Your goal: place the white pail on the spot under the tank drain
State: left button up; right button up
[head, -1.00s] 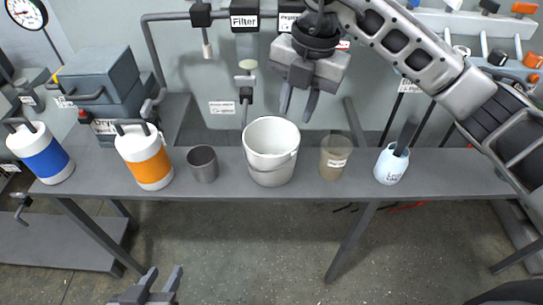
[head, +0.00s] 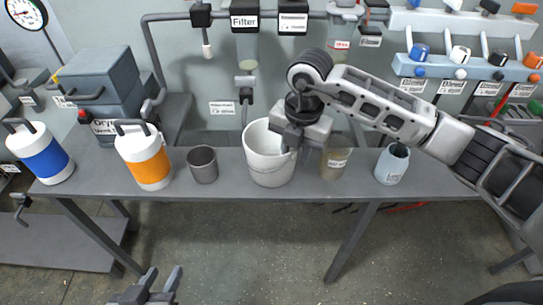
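The white pail (head: 262,165) stands upright on the grey bench, in the middle of the head view. My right gripper (head: 291,147) has come down over the pail's right rim and covers that part of it. Its fingertips are mostly hidden, so I cannot tell whether they are closed on the rim. My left gripper (head: 160,284) is at the bottom edge with its two fingers apart and nothing between them. A pipe with a black valve (head: 246,95) hangs behind the pail; I cannot tell whether it is the tank drain.
On the bench (head: 225,187) a grey cup (head: 203,165) stands left of the pail and a brownish cup (head: 335,160) right of it. Further out are an orange-banded canister (head: 145,158), a blue-banded canister (head: 42,152) and a white labelled container (head: 391,165).

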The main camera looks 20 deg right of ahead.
notch_tip(320, 180, down, 2)
jog(key=shift+a+f, duration=0.1)
jog(key=shift+f, duration=0.1)
grip_shut()
jog(key=shift+w+r, duration=0.1)
